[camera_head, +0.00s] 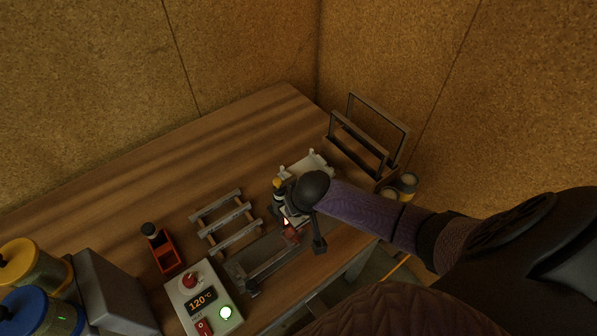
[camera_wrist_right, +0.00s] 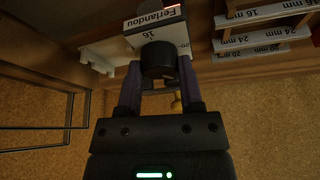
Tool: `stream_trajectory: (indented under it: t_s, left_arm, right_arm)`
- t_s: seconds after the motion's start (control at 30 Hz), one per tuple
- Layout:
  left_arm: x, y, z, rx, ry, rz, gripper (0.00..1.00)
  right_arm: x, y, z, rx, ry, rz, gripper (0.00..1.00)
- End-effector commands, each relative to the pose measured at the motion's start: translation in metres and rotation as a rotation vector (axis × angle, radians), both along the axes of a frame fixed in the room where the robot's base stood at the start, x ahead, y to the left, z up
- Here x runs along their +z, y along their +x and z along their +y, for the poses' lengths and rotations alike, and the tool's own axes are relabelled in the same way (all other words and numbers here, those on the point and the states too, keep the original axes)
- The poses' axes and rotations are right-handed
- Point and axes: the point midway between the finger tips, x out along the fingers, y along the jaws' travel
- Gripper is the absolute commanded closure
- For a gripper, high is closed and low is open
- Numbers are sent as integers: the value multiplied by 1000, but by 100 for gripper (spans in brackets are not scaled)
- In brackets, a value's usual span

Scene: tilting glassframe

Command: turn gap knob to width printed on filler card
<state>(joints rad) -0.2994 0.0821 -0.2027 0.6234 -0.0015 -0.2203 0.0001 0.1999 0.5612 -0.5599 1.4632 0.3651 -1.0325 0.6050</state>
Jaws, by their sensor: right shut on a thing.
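In the right wrist view a dark round knob (camera_wrist_right: 158,60) sits between the fingers of my right gripper (camera_wrist_right: 160,72), which is shut on it. A "20" mark shows beside the knob; no pointer is readable. In the head view my right gripper (camera_head: 290,212) is over the far end of a grey metal rail fixture (camera_head: 268,264); the arm hides the knob there. My left gripper is not in view.
A slatted rack (camera_head: 225,222) and a red holder (camera_head: 166,256) stand left of the fixture. A control box (camera_head: 188,292) reads 120°C with a green light. A white tray (camera_head: 305,164) and upright frames (camera_head: 378,117) stand behind. Labelled bars (camera_wrist_right: 262,37) show 16, 20 and 24 mm.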

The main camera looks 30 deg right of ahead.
Motion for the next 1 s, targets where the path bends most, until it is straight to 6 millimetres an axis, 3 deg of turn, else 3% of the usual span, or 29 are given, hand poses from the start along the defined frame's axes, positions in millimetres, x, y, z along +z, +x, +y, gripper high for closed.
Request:
stream_trajectory:
  t_s: [0.03,0.3,0.63,1.0]
  left_arm:
    - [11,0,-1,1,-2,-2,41]
    - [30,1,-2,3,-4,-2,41]
    - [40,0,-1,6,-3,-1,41]
    - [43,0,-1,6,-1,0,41]
  right_arm:
    - [5,0,2,-43,4,2,100]
    - [3,0,2,-284,4,2,100]
    - [1,1,2,-493,2,0,100]
    - [1,2,2,-589,1,-3,100]
